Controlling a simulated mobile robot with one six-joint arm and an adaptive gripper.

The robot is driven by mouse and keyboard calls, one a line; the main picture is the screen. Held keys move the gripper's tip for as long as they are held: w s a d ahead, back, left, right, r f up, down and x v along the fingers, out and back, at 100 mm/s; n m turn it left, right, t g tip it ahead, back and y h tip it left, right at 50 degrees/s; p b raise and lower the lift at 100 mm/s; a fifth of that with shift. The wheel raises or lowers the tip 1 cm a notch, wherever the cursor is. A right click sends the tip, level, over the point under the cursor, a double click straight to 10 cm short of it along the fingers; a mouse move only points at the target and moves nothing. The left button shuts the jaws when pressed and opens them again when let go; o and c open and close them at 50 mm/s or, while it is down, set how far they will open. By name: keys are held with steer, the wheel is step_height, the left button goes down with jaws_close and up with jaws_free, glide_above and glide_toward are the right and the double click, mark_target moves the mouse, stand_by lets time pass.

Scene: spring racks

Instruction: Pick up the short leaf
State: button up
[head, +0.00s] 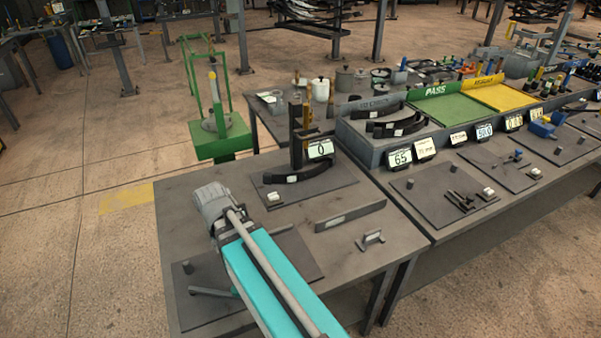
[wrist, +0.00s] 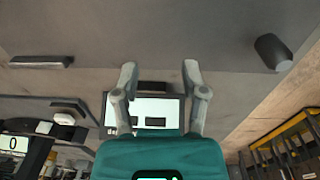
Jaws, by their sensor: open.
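I cannot tell for sure which piece is the short leaf. One dark curved leaf (head: 297,173) lies on the near table by the stand with the "0" display. More dark curved leaves (head: 398,126) lie in the grey tray on the right-hand bench. My gripper (wrist: 160,72) is open in the wrist view, fingers apart. A small dark block (wrist: 152,87) shows between the fingers, with a pale panel behind it; I see no contact. In the head view my teal arm reaches over the near table; the gripper's fingers are not visible there.
A dark cylinder (wrist: 273,53) stands right of my fingers in the wrist view. A dark bar (wrist: 41,61) is at left. On the near table are a labelled bar (head: 350,217) and a small bracket (head: 370,240). A green stand (head: 220,135) is behind.

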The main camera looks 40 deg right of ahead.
steer(key=w+d+r+m+h+p, duration=0.4)
steer(key=w+d+m, duration=0.45)
steer(key=d, duration=0.55)
steer(key=m+h, duration=0.2)
steer(key=m, duration=0.8)
glide_toward(304, 172)
steer(key=r, duration=0.2)
steer(key=shift+s+a+f, duration=0.1)
steer(key=shift+s+a, duration=0.15)
steer(key=shift+a, duration=0.2)
steer(key=shift+f, duration=0.15)
steer(key=b+x, duration=0.6)
steer(key=x, duration=0.1)
steer(key=shift+d+f+b, duration=0.35)
steer(key=shift+f+b, duration=0.1)
steer(key=shift+f, duration=0.1)
steer(key=shift+w, duration=0.1)
steer(key=shift+w+b+x, duration=0.1)
steer(key=shift+b+x, duration=1)
steer(key=shift+x, duration=0.2)
steer(key=shift+w+b+x, duration=0.15)
steer(key=shift+b+x, duration=0.9)
steer(key=shift+x, duration=0.3)
